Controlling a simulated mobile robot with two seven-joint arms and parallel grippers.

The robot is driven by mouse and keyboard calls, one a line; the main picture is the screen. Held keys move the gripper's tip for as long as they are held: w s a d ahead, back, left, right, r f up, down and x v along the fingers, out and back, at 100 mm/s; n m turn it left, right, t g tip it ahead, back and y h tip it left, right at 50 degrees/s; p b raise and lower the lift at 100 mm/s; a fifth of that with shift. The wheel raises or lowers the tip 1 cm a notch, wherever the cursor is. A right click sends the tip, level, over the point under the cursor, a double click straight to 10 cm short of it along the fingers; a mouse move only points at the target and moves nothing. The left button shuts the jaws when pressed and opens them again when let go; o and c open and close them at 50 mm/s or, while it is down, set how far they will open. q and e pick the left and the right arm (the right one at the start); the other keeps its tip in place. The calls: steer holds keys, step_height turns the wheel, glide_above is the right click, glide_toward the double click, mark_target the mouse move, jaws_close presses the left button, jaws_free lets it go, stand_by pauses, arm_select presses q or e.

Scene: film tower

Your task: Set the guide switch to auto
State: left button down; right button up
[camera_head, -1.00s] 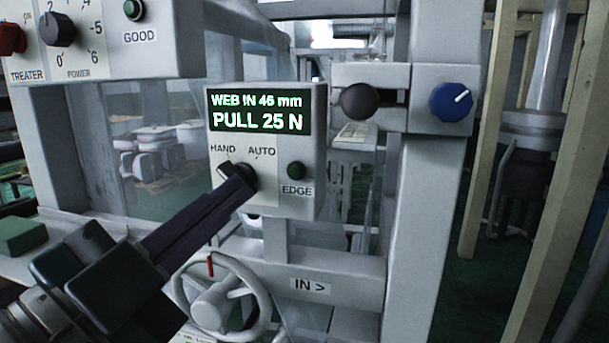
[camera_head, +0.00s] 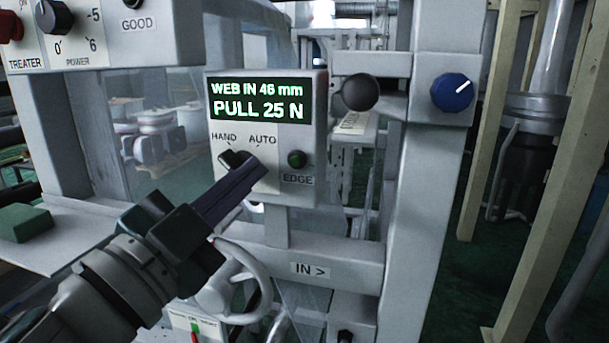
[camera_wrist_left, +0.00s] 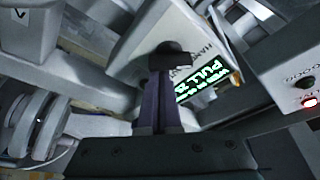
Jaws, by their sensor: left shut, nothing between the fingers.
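The guide switch (camera_head: 231,158) is a dark knob on a light panel box (camera_head: 316,125), below the HAND and AUTO labels. Its visible end points up and left toward HAND; the rest is behind my fingers. My left gripper (camera_head: 253,168) is shut and empty, with its fingertips in front of the knob's right side. In the left wrist view, the dark knob (camera_wrist_left: 170,50) appears at the fingertips (camera_wrist_left: 160,72). Whether they touch it I cannot tell. The green display (camera_head: 258,102) reads PULL 25 N. My right gripper is not in view.
A grey handwheel (camera_head: 262,292) is below, partly behind my arm. A black ball knob (camera_head: 359,92) and a blue dial (camera_head: 452,92) are to the right. A POWER panel (camera_head: 150,45) is upper left.

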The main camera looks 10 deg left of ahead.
arm_select(q)
steer(key=shift+f+m+g+h+p, duration=0.1)
steer(key=shift+m+g+h+p, duration=0.3)
steer(key=shift+m, duration=0.8)
